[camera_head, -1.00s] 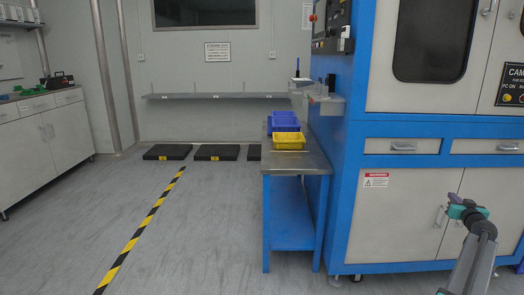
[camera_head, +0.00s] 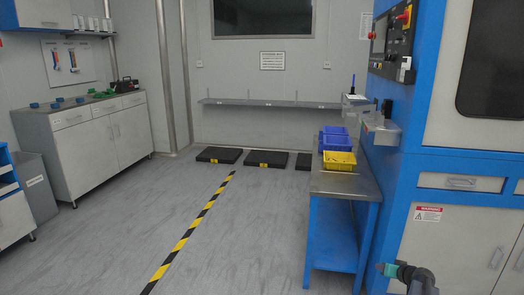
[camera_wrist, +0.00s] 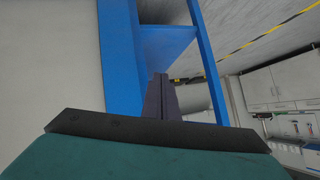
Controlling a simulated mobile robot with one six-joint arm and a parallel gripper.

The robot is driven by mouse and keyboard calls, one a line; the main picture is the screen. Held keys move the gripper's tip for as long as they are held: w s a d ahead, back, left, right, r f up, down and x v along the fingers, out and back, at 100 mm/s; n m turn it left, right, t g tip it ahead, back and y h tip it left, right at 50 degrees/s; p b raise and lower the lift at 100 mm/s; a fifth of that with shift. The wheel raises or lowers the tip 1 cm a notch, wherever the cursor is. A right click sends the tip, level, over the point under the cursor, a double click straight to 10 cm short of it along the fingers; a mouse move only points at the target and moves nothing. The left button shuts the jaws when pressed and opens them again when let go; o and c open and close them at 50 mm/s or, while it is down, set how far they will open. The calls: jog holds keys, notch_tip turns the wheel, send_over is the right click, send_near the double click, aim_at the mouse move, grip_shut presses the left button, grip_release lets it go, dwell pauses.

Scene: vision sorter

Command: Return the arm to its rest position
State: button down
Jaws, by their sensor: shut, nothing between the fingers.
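My gripper (camera_wrist: 160,80) shows in the wrist view as dark fingers closed together, with nothing between them. Its teal body fills the bottom of that view. In the head view, only the upper part of my arm (camera_head: 415,276) shows at the bottom right, dark with a teal piece; the rest is cut off by the frame edge. The arm is in front of the blue and white machine (camera_head: 450,215), and the wrist view shows blue frame parts beyond the fingers. I cannot tell the exact gap to them.
A metal-topped blue bench (camera_head: 345,187) stands beside the machine, carrying a yellow bin (camera_head: 339,162) and blue bins (camera_head: 334,141). A grey cabinet (camera_head: 95,146) is on the left. Black floor platforms (camera_head: 219,155) lie at the back wall. The floor around the striped line (camera_head: 190,232) is clear.

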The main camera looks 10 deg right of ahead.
jog(key=s+a+f+n+g+y+p, duration=0.1)
jog(key=a+f+g+y+p, duration=0.15)
jog(key=a, duration=0.75)
jog(key=s+a+f+g+y+p, duration=0.15)
jog(key=a+f, duration=0.25)
jog(key=a, duration=0.7)
jog(key=s+a+f+n+g+p, duration=0.1)
jog(key=s+a+g+p, duration=0.1)
jog(key=s+a, duration=0.35)
jog(key=s+a+f+g+p, duration=0.1)
jog(key=s+a+f+p, duration=0.15)
jog(key=a, duration=0.55)
jog(key=s+a+n+g+p, duration=0.1)
jog(key=s+a+g+p, duration=0.15)
jog(key=a, duration=0.35)
jog(key=s+a+r+n+g+h+p, duration=0.1)
jog(key=s+a+g+p, duration=0.2)
jog(key=s, duration=1)
jog(key=s+a+r+g+h+p, duration=0.2)
jog(key=s+a+g+p, duration=0.2)
jog(key=s+a, duration=0.4)
jog(key=s+p, duration=0.1)
jog(key=s, duration=0.4)
jog(key=shift+s+a+r+n+p, duration=0.15)
jog(key=shift+s+r+n+p, duration=0.15)
jog(key=shift+n, duration=0.1)
